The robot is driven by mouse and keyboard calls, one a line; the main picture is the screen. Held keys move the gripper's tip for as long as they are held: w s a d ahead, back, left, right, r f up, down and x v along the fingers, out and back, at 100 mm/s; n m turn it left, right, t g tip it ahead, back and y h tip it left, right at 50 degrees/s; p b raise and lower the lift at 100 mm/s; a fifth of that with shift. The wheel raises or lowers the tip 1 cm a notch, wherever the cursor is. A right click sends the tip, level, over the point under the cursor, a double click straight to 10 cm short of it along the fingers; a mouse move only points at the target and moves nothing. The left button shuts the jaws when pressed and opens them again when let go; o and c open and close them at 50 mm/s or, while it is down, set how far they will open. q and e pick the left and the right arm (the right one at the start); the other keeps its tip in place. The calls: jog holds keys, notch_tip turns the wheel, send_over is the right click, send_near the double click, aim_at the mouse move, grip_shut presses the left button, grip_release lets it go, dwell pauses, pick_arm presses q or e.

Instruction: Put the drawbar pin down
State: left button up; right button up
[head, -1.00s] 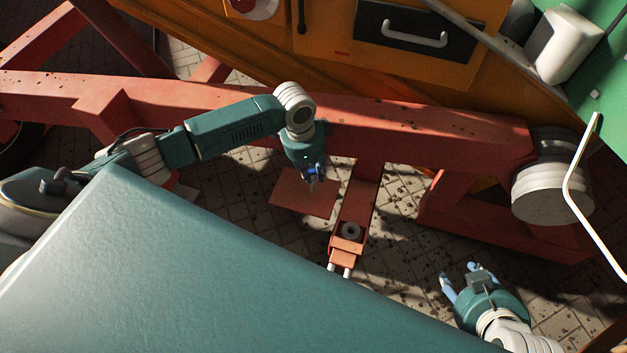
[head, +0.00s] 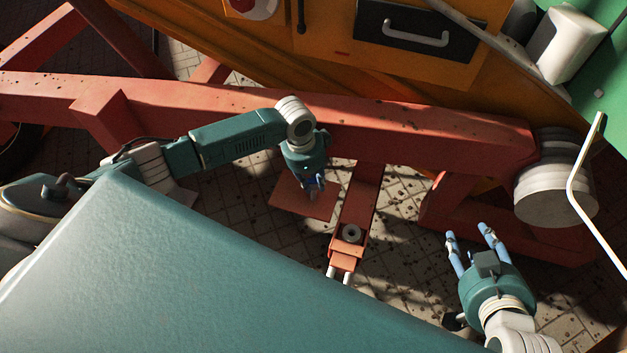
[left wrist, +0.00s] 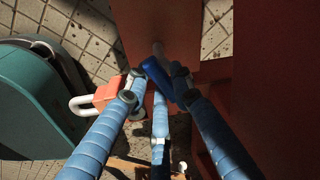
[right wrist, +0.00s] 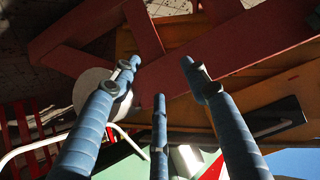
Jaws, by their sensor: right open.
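The drawbar pin (left wrist: 158,70) shows in the left wrist view as a blue grip with a pale rod running away from the camera. My left gripper (head: 312,188) is shut on its blue grip, over the flat red plate (head: 290,196) beside the drawbar. The plate also shows behind the rod in the left wrist view (left wrist: 185,20). I cannot tell whether the rod's end touches the plate. The drawbar (head: 358,205) has a grey ring (head: 352,232) near its end. My right gripper (head: 468,235) is open and empty, fingers spread, at the lower right.
A long red beam (head: 240,98) crosses behind my left gripper. A grey cylinder (head: 556,190) and a bent white rod (head: 578,165) stand near my right gripper. A yellow machine body (head: 340,60) with a black handle panel is at the back. Tiled floor lies below.

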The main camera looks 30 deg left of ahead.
pick_arm(q)
jog(key=shift+o, duration=0.9)
